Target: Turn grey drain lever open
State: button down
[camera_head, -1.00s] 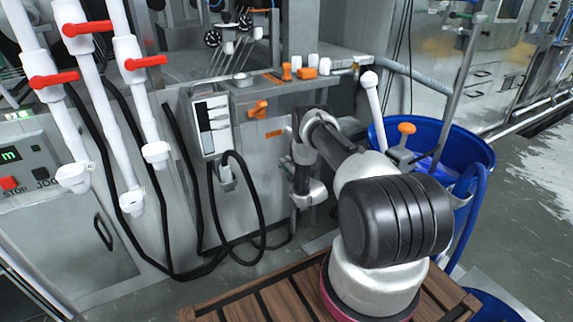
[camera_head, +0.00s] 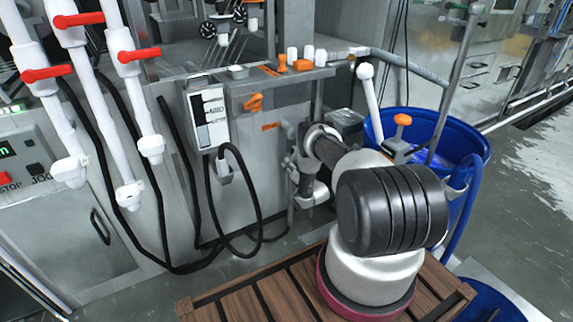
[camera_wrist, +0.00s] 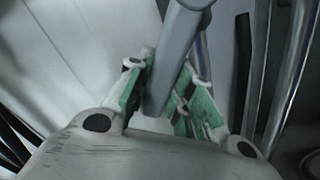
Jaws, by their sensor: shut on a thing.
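In the wrist view the grey lever (camera_wrist: 178,50) runs from the top edge down between the green-padded fingers of my gripper (camera_wrist: 160,95). The fingers are shut on the lever, one on each side. In the head view my arm reaches to the front of the steel machine (camera_head: 262,180), low beside a vertical pipe. There my fingers and the lever cannot be made out clearly.
Red-handled white pipes (camera_head: 88,80) stand at the left. A white control box (camera_head: 208,115) with a looped black cable (camera_head: 262,205) hangs on the machine. A blue barrel (camera_head: 465,150) stands at the right. A slatted wooden platform (camera_head: 235,300) lies in front.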

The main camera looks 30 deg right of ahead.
jog(key=shift+d+f+n, duration=0.25)
jog(key=shift+d+n, duration=0.35)
jog(key=shift+n, duration=0.3)
jog(key=shift+d+f+n, duration=0.25)
jog(key=shift+d+n, duration=0.35)
jog(key=shift+n, duration=0.3)
jog(key=shift+d+f+n, duration=0.25)
jog(key=shift+d+n, duration=0.35)
jog(key=shift+n, duration=0.3)
jog(key=c, duration=1.2)
grip_release()
jog(key=shift+c, duration=0.2)
jog(key=s, duration=0.7)
jog(key=shift+s+d, duration=0.15)
jog(key=shift+s, duration=0.05)
